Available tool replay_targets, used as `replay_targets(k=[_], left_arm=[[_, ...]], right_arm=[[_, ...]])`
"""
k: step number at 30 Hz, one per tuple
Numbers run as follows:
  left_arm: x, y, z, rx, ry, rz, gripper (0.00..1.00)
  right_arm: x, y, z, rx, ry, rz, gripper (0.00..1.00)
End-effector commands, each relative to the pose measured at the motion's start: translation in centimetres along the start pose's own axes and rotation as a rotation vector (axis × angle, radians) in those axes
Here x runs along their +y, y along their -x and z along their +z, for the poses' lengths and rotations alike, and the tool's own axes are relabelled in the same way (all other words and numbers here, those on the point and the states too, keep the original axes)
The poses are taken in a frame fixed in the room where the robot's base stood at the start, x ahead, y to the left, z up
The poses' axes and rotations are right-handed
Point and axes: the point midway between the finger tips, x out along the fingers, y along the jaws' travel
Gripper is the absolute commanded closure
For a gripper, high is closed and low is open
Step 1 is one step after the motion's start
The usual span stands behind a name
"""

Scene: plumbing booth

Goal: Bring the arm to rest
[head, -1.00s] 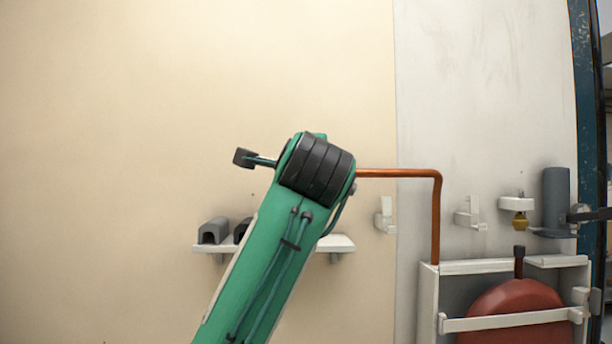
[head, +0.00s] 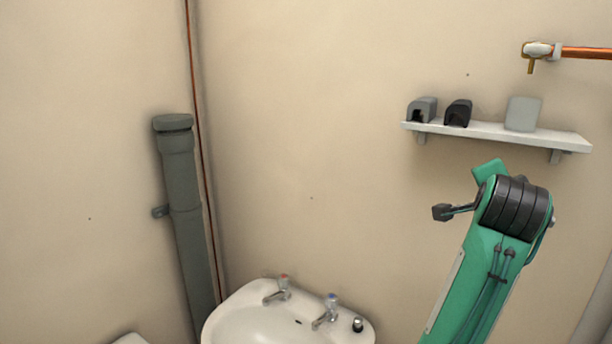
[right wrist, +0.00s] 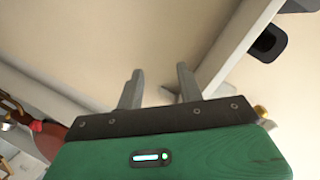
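A green arm of mine (head: 475,275) with a black ringed joint rises from the bottom right of the head view, in front of the wall. No gripper shows in the head view. In the right wrist view my right gripper (right wrist: 160,72) has its two grey fingers apart, with nothing between them. Only pale wall shows behind the fingertips. My left gripper is in neither view.
A white shelf (head: 490,132) holds two dark blocks and a light grey block. A copper pipe (head: 585,53) with a brass fitting is at the upper right. A white basin (head: 255,320) with two taps stands below, beside a grey waste pipe (head: 180,205).

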Motion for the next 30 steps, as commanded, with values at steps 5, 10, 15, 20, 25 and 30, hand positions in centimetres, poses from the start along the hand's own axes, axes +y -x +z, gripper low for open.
replay_targets(k=[5, 10, 15, 20, 25, 30], left_arm=[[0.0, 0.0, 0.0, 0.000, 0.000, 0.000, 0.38], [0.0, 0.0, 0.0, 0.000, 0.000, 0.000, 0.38], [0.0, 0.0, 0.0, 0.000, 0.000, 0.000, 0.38], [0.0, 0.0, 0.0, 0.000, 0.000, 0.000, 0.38], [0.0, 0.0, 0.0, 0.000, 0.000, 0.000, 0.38], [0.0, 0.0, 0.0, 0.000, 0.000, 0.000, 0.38]], right_arm=[[6.7, -1.3, 5.0, -0.078, 0.204, 0.058, 0.63], [12.9, -1.3, 9.3, -0.170, 0.392, 0.096, 0.63], [19.3, -0.2, 13.4, -0.280, 0.578, 0.125, 0.63], [25.4, 1.8, 17.0, -0.401, 0.747, 0.142, 0.63], [31.8, 5.0, 20.3, -0.548, 0.918, 0.146, 0.63], [37.8, 9.3, 23.0, -0.713, 1.073, 0.134, 0.63]])
